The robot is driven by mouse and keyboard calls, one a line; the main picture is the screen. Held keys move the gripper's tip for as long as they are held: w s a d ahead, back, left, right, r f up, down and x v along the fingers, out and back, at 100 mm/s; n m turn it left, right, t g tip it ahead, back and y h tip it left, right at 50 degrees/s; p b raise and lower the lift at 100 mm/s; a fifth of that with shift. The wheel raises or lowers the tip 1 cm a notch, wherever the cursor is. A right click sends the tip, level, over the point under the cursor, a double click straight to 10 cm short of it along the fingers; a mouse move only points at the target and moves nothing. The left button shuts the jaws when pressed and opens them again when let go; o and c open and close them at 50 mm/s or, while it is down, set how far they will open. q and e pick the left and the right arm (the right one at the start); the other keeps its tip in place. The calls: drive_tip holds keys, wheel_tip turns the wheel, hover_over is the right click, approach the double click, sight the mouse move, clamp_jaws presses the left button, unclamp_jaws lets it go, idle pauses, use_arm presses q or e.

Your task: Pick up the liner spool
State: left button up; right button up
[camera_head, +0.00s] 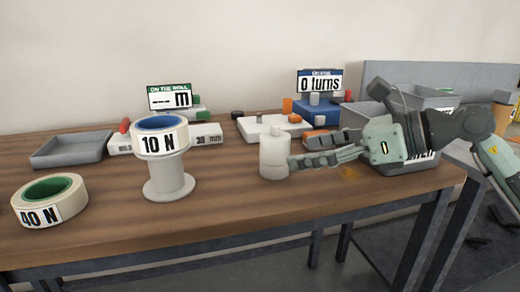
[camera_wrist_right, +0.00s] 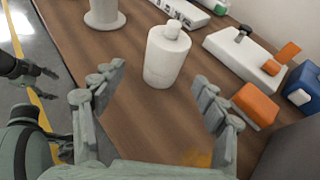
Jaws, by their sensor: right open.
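A plain white cylinder with a narrower knob on top (camera_head: 274,152), which I take for the liner spool, stands upright on the table near its front edge. It also shows in the right wrist view (camera_wrist_right: 163,58). My right gripper (camera_head: 298,151) comes in from the right, low over the table. In the wrist view its open fingers (camera_wrist_right: 158,72) lie on either side of the spool, with visible gaps and no grip. My left gripper (camera_wrist_right: 52,84) shows at the left of the wrist view, beyond the table edge, fingers apart and empty.
A blue-cored "10 N" roll (camera_head: 161,137) sits on a white stand (camera_head: 167,181) to the spool's left. A green-cored "40 N" roll (camera_head: 50,202) lies farther left. A grey tray (camera_head: 72,149), display signs, white fixtures and an orange block (camera_wrist_right: 256,104) are behind. Grey bins (camera_head: 430,98) stand right.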

sight(275, 151)
drive_tip(key=shift+w+a+f, duration=0.15)
drive_tip(key=shift+w+a, duration=0.05)
drive_tip(key=shift+a, duration=0.2)
drive_tip(key=x, duration=0.4)
drive_tip(key=p+x, duration=0.1)
drive_tip(key=x, duration=0.1)
drive_tip(key=shift+w+a+r, duration=0.2)
drive_tip(key=shift+w, duration=0.25)
use_arm(q)
drive_tip(key=f, duration=0.1)
drive_tip(key=w+f, duration=0.1)
drive_tip(key=shift+d+f, duration=0.2)
drive_tip(key=shift+f, duration=0.15)
use_arm(e)
drive_tip(key=shift+c, duration=0.6)
drive_tip(key=c, duration=1.2)
drive_tip(key=shift+c, duration=0.4)
drive_tip(key=shift+r, duration=0.15)
